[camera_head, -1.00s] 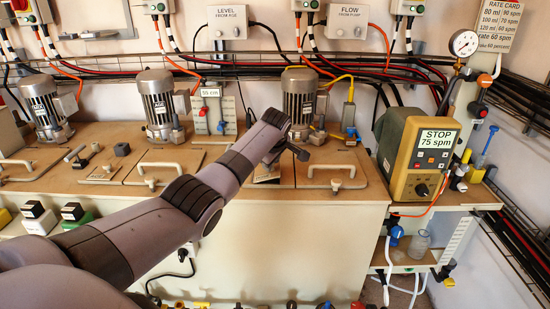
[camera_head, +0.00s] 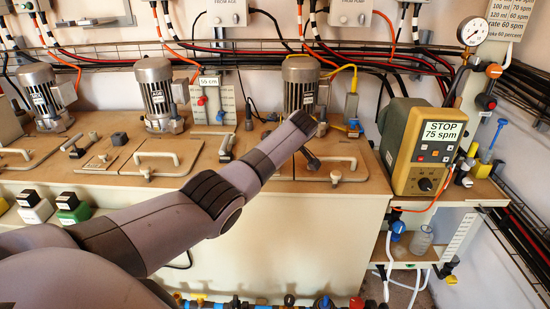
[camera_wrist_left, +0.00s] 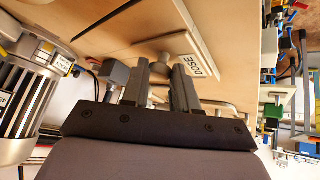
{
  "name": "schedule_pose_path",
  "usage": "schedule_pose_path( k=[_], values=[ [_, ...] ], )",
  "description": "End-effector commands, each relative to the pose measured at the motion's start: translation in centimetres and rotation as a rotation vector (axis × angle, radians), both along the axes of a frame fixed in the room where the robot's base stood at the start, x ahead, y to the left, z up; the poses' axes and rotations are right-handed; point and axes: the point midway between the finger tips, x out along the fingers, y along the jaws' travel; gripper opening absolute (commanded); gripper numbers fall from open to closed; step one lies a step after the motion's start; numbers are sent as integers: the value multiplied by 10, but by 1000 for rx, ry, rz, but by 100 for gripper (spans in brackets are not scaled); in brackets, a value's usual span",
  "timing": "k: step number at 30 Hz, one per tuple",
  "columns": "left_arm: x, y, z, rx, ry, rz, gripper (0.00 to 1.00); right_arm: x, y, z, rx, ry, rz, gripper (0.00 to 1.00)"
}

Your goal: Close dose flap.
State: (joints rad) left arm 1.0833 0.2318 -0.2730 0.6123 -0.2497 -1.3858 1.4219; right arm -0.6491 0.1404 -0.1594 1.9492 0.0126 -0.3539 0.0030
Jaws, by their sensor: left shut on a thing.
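The dose flap is a light wooden plate with a white DOSE label (camera_wrist_left: 203,66) in the left wrist view. Its thick edge shows against the larger wooden top; I cannot tell how far it is raised. My left gripper (camera_wrist_left: 168,82) is at the flap, with its two dark fingers on either side of what looks like a round knob (camera_wrist_left: 153,57) beside the label. In the head view the left gripper (camera_head: 313,162) is over the bench below the right-hand motor, and my forearm hides most of the flap. My right gripper is not in view.
The bench top (camera_head: 205,165) carries motors (camera_head: 158,92) and lids with bar handles (camera_head: 338,177). A yellow-fronted pump box (camera_head: 424,150) reading STOP 75 spm stands to the right. Cables and a wire tray run along the back wall.

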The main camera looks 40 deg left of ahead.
Motion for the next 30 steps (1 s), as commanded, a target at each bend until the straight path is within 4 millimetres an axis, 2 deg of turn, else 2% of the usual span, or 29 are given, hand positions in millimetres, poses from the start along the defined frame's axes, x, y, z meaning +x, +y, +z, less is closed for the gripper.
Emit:
schedule_pose_path(
  k=[2, 3, 5, 6, 17, 30],
  values=[
    [0, 1, 0, 5, 1, 0, 0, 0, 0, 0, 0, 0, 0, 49],
    [0, 1, 0, 5, 1, 0, 32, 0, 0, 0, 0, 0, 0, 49],
    [0, 1, 0, 4, 1, 0, 51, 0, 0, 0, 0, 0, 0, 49],
    [0, 1, 0, 4, 1, 0, 54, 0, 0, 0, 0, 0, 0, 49],
    [0, -1, 3, 2, -1, -2, 54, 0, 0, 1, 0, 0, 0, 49],
    [-12, -27, 39, 2, -3, -1, 54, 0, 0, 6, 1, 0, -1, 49]
  ],
)
